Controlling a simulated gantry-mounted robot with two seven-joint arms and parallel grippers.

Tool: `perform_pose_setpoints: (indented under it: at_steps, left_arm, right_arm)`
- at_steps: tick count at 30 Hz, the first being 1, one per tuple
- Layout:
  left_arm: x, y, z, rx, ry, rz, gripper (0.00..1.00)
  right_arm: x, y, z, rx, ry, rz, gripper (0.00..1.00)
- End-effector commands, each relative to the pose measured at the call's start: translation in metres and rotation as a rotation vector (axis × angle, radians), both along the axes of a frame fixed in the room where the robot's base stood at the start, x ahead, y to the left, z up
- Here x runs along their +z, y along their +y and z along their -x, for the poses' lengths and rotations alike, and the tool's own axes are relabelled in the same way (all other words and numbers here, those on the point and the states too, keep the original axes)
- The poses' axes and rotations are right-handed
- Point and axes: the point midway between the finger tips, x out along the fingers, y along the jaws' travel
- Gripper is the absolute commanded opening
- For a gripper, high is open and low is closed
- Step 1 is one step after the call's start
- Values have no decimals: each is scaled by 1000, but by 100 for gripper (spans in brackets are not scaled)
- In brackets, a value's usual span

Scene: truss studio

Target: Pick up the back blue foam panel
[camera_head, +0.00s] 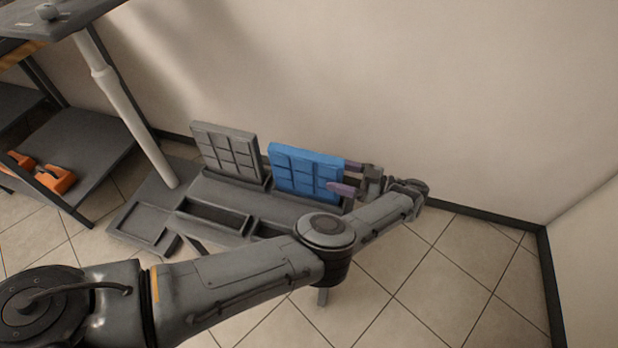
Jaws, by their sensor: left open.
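The blue foam panel (302,170) stands upright in a slot at the back right of the grey stand (222,191). Its face has a grid of raised squares. My left gripper (347,177) is at the panel's right edge, with its purple fingers open, one toward the rear and one in front of the panel. I cannot tell whether the fingers touch it. My forearm hides the front right of the stand. My right gripper is not in view.
A grey panel (227,151) of similar shape stands upright left of the blue one. The wall (420,80) is close behind. A shelf rack (80,150) with orange items (50,177) stands left. Tiled floor (460,270) is clear at right.

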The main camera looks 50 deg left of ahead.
Motion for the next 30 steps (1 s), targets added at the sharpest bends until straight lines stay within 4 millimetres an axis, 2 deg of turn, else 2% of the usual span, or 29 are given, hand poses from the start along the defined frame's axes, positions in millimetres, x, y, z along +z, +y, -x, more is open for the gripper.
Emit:
perform_pose_setpoints:
  at_steps: [8,16,28,29,30]
  left_arm:
    - [1,13,11,7,5,7,72]
    - [1,31,19,4,4,5,72]
    - [0,34,21,4,4,5,72]
    - [0,34,21,4,4,5,71]
    - [0,34,21,4,4,5,65]
  right_arm:
    - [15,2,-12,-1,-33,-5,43]
    - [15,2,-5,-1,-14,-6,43]
    - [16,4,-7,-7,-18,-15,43]
    - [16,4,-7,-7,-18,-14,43]
    - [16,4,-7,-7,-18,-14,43]
